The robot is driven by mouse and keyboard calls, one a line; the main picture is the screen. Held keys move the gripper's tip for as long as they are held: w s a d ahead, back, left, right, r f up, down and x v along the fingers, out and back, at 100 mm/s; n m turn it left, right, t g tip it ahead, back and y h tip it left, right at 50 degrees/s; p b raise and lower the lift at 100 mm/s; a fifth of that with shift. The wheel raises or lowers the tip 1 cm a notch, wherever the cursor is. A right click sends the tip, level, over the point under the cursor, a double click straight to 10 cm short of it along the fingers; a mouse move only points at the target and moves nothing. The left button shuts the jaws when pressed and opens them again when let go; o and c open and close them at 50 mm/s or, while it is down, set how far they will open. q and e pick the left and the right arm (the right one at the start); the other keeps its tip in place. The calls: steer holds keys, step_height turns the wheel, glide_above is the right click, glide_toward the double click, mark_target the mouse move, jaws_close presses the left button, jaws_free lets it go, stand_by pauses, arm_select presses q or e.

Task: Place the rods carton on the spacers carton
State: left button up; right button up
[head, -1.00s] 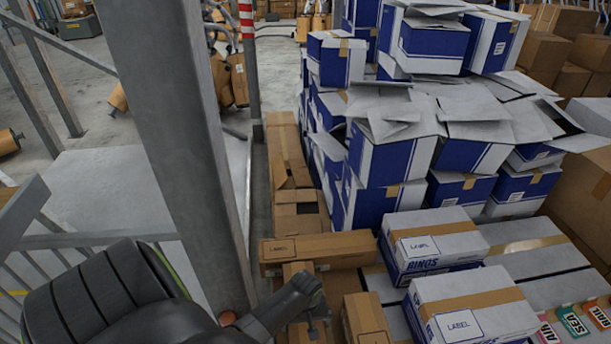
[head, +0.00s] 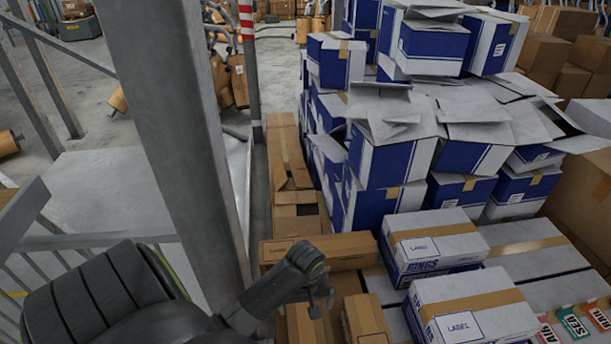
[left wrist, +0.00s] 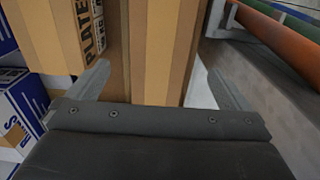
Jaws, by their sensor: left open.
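No carton shows readable lettering for rods or spacers, so I cannot tell which ones they are. My left gripper (head: 319,298) is open, over small brown cartons in the head view. In the left wrist view the open left gripper (left wrist: 160,85) has its fingers spread in front of a brown taped carton (left wrist: 155,45). Nothing is visibly held. A brown carton lettered PLATE (left wrist: 93,25) is beside it on the left. Brown cartons (head: 303,326) and (head: 366,320) lie below the gripper in the head view, and a long one (head: 350,250) lies behind it.
A white and blue RINGS carton (head: 432,246) and another white and blue carton (head: 475,308) lie to the right. A tall pile of white and blue boxes (head: 392,150) stands behind. A grey post (head: 180,130) stands left of the cartons.

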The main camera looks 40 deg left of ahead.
arm_select(q)
steer(key=t+y+b, duration=0.1)
steer(key=t+b, duration=0.1)
steer(key=b, duration=0.4)
glide_toward(306, 327)
steer(key=d, duration=0.1)
steer(key=w+d, duration=0.1)
steer(key=shift+w+d+r+m, duration=0.1)
steer(key=shift+w+d+m, duration=0.15)
steer(key=shift+m, duration=0.05)
steer(key=a+f+b, duration=0.1)
steer(key=f, duration=0.2)
steer(key=a+f+y+b, duration=0.1)
steer(key=f, duration=0.1)
steer(key=a+f+y+b, duration=0.1)
steer(key=f, duration=0.2)
steer(key=shift+s+f+t+b, duration=0.1)
steer(key=shift+f+t+b, duration=0.25)
steer(key=shift+t, duration=0.05)
steer(key=shift+p+x, duration=0.3)
steer(key=shift+x, duration=2.35)
steer(key=shift+s+y, duration=0.1)
steer(key=shift+y, duration=0.2)
